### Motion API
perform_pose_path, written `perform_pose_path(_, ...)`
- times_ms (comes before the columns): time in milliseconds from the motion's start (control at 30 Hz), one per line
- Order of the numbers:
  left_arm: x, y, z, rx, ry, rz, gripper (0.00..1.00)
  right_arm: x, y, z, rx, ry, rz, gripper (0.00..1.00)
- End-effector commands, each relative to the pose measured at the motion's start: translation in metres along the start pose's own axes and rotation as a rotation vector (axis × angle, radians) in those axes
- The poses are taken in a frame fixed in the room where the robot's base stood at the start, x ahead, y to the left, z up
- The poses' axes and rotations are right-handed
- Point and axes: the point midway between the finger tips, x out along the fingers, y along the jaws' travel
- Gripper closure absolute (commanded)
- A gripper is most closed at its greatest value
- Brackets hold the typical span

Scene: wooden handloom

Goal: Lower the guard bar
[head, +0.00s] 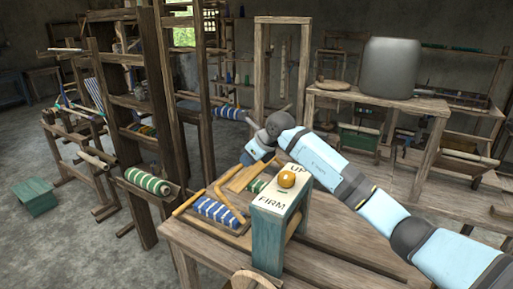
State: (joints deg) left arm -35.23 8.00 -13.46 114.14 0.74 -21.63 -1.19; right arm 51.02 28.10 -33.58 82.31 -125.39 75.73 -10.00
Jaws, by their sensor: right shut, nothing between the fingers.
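A tan wooden bar (228,200), which looks like the guard bar, stands at an angle beside a blue-and-white striped roll (215,211) in a low wooden tray on the bench. A teal box (267,239) with a pale top lettered "UP" and "FIRM" stands to its right. An orange knob (287,179) sits on that top. My right gripper (247,160) is shut and empty, pointing down behind the tray and box. Its fingertips are small and hard to make out, and I cannot tell whether they touch anything. My left gripper is not in view.
A green-and-white roll (148,181) lies on a stand to the left. A tall wooden loom frame (157,90) rises behind it. A large grey drum (389,68) stands on a table at the back right. A teal stool (35,196) is on open floor at the left.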

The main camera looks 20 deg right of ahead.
Motion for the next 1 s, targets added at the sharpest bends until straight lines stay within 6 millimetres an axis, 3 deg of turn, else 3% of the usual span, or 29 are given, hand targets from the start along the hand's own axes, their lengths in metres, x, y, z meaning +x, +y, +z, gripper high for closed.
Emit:
perform_pose_path(200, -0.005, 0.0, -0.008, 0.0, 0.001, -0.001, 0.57, 0.038, 0.001, 0.001, 0.002, 0.0, 0.002, 1.0)
perform_pose_path(400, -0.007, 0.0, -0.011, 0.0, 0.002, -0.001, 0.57, 0.054, 0.0, 0.001, 0.001, -0.001, 0.0, 1.0)
perform_pose_path(1000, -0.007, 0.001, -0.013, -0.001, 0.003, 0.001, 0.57, 0.055, -0.002, -0.003, 0.0, 0.017, -0.002, 1.0)
